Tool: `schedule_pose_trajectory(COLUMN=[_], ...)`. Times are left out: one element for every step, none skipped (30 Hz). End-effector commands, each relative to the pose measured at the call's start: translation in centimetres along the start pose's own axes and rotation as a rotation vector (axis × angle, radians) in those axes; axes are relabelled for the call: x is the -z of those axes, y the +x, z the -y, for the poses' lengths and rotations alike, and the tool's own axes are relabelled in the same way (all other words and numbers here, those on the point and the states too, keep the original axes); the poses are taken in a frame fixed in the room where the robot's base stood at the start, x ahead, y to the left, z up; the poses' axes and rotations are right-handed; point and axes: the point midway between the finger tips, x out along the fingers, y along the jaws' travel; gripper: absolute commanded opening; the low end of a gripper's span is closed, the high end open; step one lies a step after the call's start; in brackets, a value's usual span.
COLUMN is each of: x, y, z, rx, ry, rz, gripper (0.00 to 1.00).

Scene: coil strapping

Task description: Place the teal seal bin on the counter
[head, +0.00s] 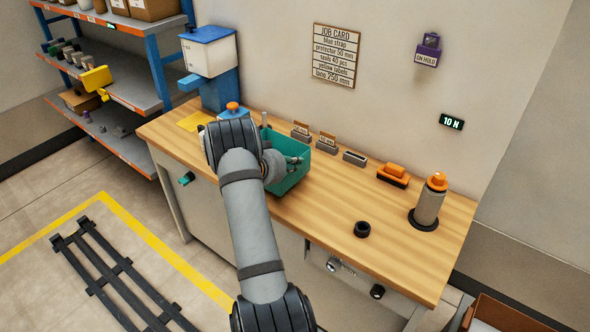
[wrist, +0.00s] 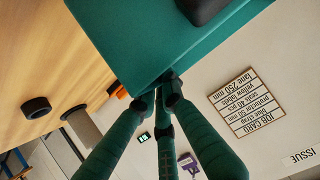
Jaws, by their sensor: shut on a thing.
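The teal seal bin (head: 289,179) is over the left-middle part of the wooden counter (head: 330,215) in the head view, partly hidden by my arm. In the wrist view the bin (wrist: 120,40) fills the top middle, with a dark block (wrist: 205,8) at its upper edge. My gripper (wrist: 166,88) is shut on the bin; its fingers meet at the bin's edge. In the head view my gripper is mostly hidden behind my wrist. I cannot tell whether the bin's base touches the counter.
Labelled holders (head: 326,143), an orange-topped block (head: 394,175) and a grey cylinder with an orange top (head: 428,200) stand right of the bin. A black ring (head: 362,229) lies nearer the front edge. A blue-and-white dispenser (head: 210,65) stands at left. The counter's right front is mostly clear.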

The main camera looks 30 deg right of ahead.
Motion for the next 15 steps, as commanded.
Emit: schedule_pose_trajectory(x=[0.1,0.1,0.0,-0.2,-0.6,-1.1,-1.6,-1.9,-2.4,-2.7,-3.0,-3.2,-3.3,-3.4,-3.5], y=[0.3,0.5,0.6,0.8,0.9,1.2,1.4,1.6,1.9,2.1,2.2,2.4,2.5,2.5,2.5], z=[0.1,0.2,0.2,0.2,0.2,0.1,0.1,0.1,0.1,0.1,0.1,0.1,0.1,0.1,0.1], rx=[0.001,0.001,0.002,0.001,0.001,0.000,-0.001,0.000,0.000,0.000,0.000,0.001,0.001,0.002,0.002], ry=[0.000,0.000,0.000,-0.001,-0.003,-0.002,-0.004,-0.003,-0.004,-0.002,-0.002,-0.001,-0.001,0.000,0.001], rz=[-0.002,-0.002,-0.002,-0.002,0.000,0.001,0.001,0.000,-0.001,-0.001,-0.001,-0.002,-0.002,-0.003,-0.003], gripper=[0.00,0.00,0.00,0.00,0.00,0.00,0.00,0.00,0.00,0.00,0.00,0.00,0.00,0.00,0.00])
